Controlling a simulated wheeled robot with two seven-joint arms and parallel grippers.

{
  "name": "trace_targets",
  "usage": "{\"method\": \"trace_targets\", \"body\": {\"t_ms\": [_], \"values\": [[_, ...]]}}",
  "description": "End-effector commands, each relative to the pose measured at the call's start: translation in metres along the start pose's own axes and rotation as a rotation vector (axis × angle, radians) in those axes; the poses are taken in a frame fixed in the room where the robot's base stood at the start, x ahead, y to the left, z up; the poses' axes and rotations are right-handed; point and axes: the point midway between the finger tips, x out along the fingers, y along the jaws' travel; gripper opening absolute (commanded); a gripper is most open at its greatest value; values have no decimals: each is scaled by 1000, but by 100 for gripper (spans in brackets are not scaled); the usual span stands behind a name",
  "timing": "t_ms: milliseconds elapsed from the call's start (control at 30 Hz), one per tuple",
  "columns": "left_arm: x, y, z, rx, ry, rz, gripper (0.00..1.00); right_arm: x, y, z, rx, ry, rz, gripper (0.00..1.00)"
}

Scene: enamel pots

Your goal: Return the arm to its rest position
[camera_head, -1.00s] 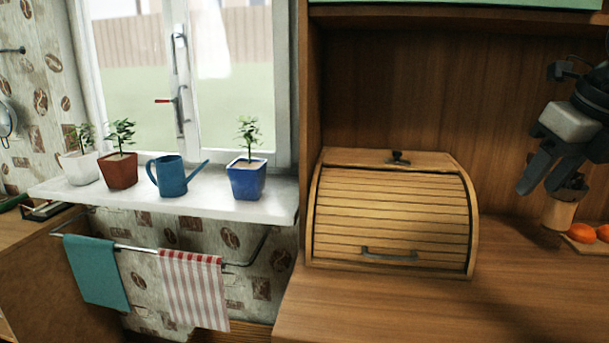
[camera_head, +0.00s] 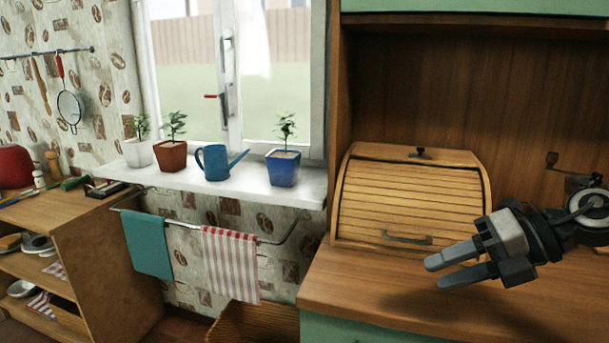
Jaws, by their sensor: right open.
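My right gripper (camera_head: 436,274) is in the lower right of the head view, above the wooden counter (camera_head: 345,287). Its two grey fingers point left and stand apart, with nothing between them. It is in front of the lower right part of the wooden bread box (camera_head: 412,200) and covers that corner. The bread box's roll-top front is closed. My left gripper is not in the picture.
A white windowsill (camera_head: 305,189) holds potted plants and a blue watering can (camera_head: 216,162). Towels (camera_head: 147,243) hang on a rail below it. A wooden shelf unit (camera_head: 110,240) stands at the left. A metal grinder (camera_head: 587,190) is partly hidden behind my right arm.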

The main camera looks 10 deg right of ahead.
Motion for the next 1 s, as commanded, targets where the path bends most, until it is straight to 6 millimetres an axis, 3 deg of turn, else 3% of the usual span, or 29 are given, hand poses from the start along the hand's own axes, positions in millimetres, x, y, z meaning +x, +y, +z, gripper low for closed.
{"method": "trace_targets", "body": {"t_ms": [33, 100, 233, 367, 533, 700, 833, 1000], "values": [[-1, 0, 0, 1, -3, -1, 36, 29, 2, -11, 104, -16, 144, 41], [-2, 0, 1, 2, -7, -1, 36, 58, 5, -19, 274, -73, 324, 41], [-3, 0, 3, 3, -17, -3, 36, 98, -5, -32, 658, -217, 578, 41], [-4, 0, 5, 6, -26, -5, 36, 131, -38, -56, 1110, -381, 713, 41], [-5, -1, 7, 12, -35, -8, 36, 174, -91, -122, 1730, -565, 708, 41], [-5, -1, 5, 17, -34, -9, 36, 207, -114, -194, 2180, -642, 597, 41], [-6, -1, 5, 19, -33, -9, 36, 218, -116, -223, 2343, -653, 535, 41], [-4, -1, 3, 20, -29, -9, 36, 222, -116, -230, 2381, -654, 516, 41]]}}
